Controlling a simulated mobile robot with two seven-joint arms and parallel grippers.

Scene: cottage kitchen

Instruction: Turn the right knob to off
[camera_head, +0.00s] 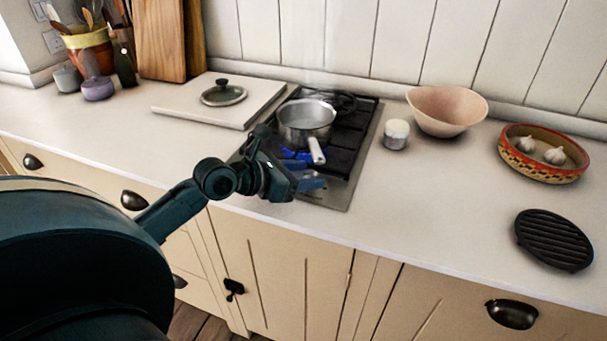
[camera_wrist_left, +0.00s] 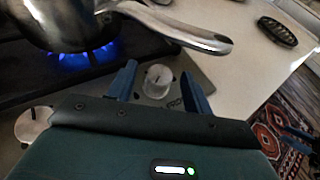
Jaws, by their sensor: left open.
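The right knob (camera_wrist_left: 158,80) is a pale round knob on the front of the hob. In the left wrist view it shows between the two blue fingers of my left gripper (camera_wrist_left: 160,90), which is open. I cannot tell whether either finger touches it. The left knob (camera_wrist_left: 32,124) sits at the left of that view, beyond the fingers. A blue flame (camera_wrist_left: 80,62) burns under the pot.
A steel pot (camera_head: 304,122) stands on the hob (camera_head: 345,165), its handle (camera_wrist_left: 185,32) reaching out above the knobs, close to my fingers. A white jar (camera_head: 396,134) and a pink bowl (camera_head: 447,108) stand to the right. The counter's front right is clear up to a black trivet (camera_head: 553,239).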

